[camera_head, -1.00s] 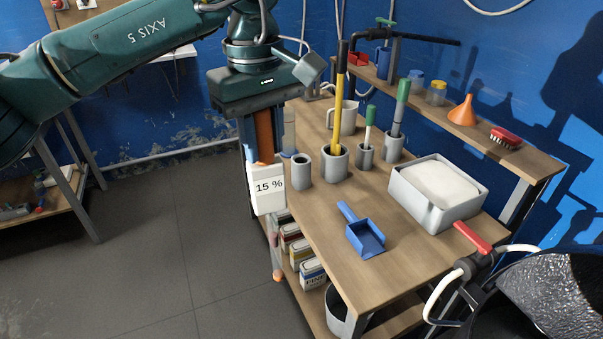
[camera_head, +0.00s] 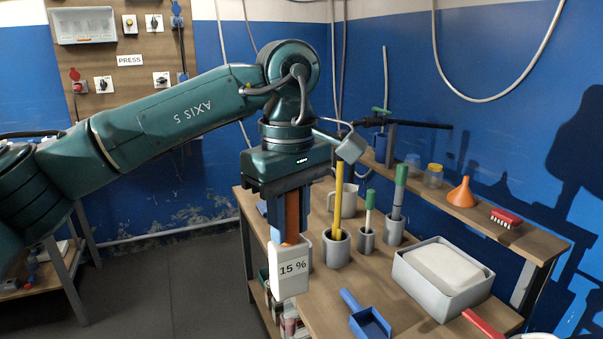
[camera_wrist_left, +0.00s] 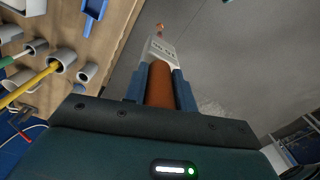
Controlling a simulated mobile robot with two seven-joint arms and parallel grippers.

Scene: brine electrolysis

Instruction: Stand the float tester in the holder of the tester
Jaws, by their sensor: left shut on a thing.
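My left gripper (camera_head: 291,222) is shut on an orange-handled piece with a white body marked "15 %", which looks like the float tester (camera_head: 289,274). It hangs roughly upright at the table's left edge. In the left wrist view the tester (camera_wrist_left: 161,48) points away from the gripper (camera_wrist_left: 159,88), with a small orange tip beyond the label. An empty grey cup (camera_wrist_left: 88,72), perhaps its holder, stands on the table beside the cup with the yellow rod. In the head view this empty cup is mostly hidden behind the tester and gripper. My right gripper is not in view.
Nearby cups hold a yellow rod (camera_head: 338,205) and green-topped sticks (camera_head: 369,210) (camera_head: 398,190). A grey tub of white material (camera_head: 440,278) and a blue scoop (camera_head: 368,318) are nearer. A raised shelf (camera_head: 470,210) carries a funnel and brush.

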